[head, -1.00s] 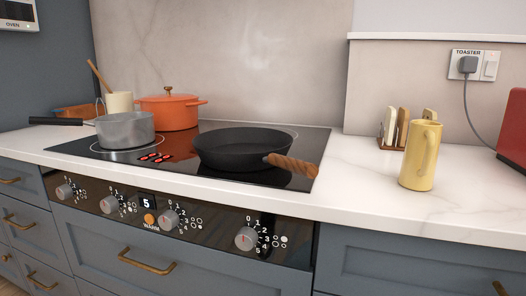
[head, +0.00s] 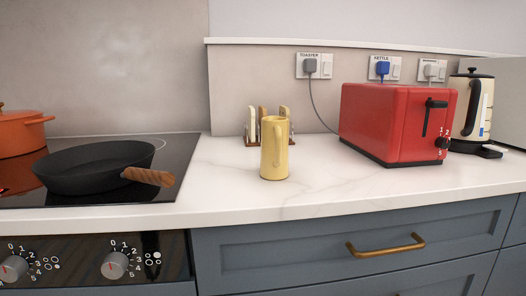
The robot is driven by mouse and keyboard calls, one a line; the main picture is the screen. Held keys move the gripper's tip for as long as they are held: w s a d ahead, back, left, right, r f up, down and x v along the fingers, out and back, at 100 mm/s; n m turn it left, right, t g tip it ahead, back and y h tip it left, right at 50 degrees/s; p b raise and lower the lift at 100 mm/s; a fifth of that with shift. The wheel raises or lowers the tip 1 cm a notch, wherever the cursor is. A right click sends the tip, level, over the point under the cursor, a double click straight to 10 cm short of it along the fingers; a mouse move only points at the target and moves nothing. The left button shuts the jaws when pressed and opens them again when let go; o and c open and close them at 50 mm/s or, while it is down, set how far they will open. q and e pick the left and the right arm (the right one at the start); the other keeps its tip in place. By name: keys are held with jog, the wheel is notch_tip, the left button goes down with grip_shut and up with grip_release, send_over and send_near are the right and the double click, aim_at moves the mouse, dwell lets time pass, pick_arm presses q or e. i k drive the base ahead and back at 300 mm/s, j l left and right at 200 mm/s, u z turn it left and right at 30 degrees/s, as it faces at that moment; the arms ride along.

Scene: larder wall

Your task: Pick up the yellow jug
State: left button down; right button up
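The yellow jug (head: 273,150) stands upright on the white marble counter (head: 300,205), between the hob and the red toaster. Its handle faces toward me. Nothing touches its near side. Neither of my grippers shows in the head view.
A black frying pan (head: 95,168) with a wooden handle sits on the hob, left of the jug. A small rack (head: 252,137) stands just behind the jug. The red toaster (head: 390,122) and a kettle (head: 472,110) stand to the right. The counter in front of the jug is clear.

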aim_at(276, 151)
jog(key=j+z, duration=0.75)
jog(key=j, duration=0.25)
